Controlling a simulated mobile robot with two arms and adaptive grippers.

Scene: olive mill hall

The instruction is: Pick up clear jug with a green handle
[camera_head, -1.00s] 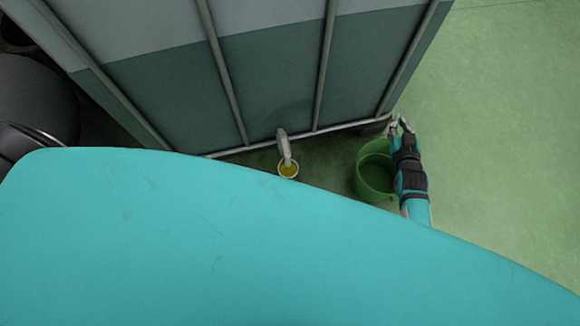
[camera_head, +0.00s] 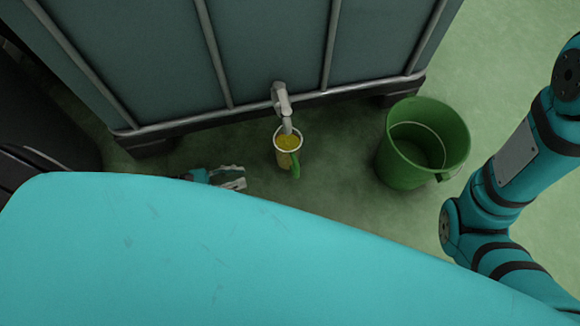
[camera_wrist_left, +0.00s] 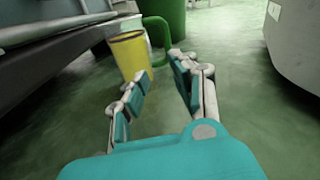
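The clear jug (camera_head: 284,158) with a green handle (camera_head: 296,167) stands on the floor under a tap. It holds yellow liquid. In the left wrist view the jug (camera_wrist_left: 130,55) is ahead, left of centre, with its handle on its right side. My left gripper (camera_head: 243,177) shows just past the edge of my turquoise body, left of the jug and apart from it. In the left wrist view the gripper (camera_wrist_left: 158,85) has its fingers spread with nothing between them. My right arm is at the right of the head view; its gripper is not visible.
A large caged tank (camera_head: 280,45) with a tap (camera_head: 282,100) stands behind and above the jug. A green bucket (camera_head: 450,145) stands to the right of the jug. Green floor (camera_head: 340,190) is clear between them. A pale rounded body (camera_wrist_left: 298,40) stands at the right in the left wrist view.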

